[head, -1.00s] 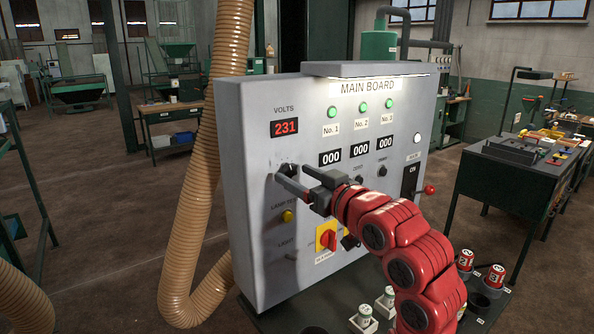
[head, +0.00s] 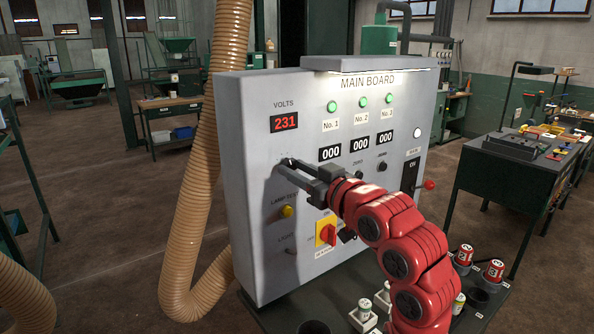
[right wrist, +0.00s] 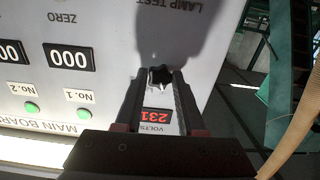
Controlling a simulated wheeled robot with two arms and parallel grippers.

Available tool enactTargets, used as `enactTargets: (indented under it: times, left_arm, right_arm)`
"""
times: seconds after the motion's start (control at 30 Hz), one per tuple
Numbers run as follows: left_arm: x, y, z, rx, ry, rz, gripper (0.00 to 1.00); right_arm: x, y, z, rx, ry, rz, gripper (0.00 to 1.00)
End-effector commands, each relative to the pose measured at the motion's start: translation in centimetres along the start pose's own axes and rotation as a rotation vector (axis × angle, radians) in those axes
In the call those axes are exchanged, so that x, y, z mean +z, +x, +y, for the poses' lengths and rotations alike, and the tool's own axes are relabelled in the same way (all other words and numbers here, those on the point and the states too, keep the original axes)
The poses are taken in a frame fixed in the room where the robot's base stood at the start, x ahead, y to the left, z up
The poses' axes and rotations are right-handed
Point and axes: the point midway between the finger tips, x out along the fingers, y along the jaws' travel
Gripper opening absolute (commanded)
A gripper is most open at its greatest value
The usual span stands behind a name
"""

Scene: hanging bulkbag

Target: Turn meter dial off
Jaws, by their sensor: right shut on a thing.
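The grey main board (head: 250,220) stands upright in front of me. Below its red VOLTS display (head: 284,122), reading 231, is the black meter dial, mostly hidden by my gripper in the head view. In the right wrist view the dial (right wrist: 160,75) is a small black knob between my fingertips. My right gripper (head: 292,167) reaches in from the right and is shut on the dial; the gripper (right wrist: 159,80) also shows upside down relative to the board's labels. The dial's exact pointing direction cannot be told. My left gripper is out of view.
Below the gripper are a yellow lamp-test button (head: 286,211) and a red-and-yellow rotary switch (head: 327,231). A red-knobbed lever (head: 429,185) sits at the board's right side. A beige hose (head: 200,180) hangs close to its left edge.

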Motion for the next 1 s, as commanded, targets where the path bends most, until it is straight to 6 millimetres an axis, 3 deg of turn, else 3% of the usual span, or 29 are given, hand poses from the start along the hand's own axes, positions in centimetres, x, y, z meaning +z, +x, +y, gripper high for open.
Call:
enactTargets:
  times: [0.27,0.6,1.0]
  left_arm:
    - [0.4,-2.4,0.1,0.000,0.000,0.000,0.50]
    - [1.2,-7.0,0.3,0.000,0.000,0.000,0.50]
    - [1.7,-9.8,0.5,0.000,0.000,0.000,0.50]
  right_arm:
    - [0.6,0.0,0.0,0.000,-0.087,0.000,0.00]
    - [0.6,-0.1,0.0,0.001,-0.347,0.003,0.00]
    - [0.3,0.0,0.1,-0.001,-0.615,-0.001,0.00]
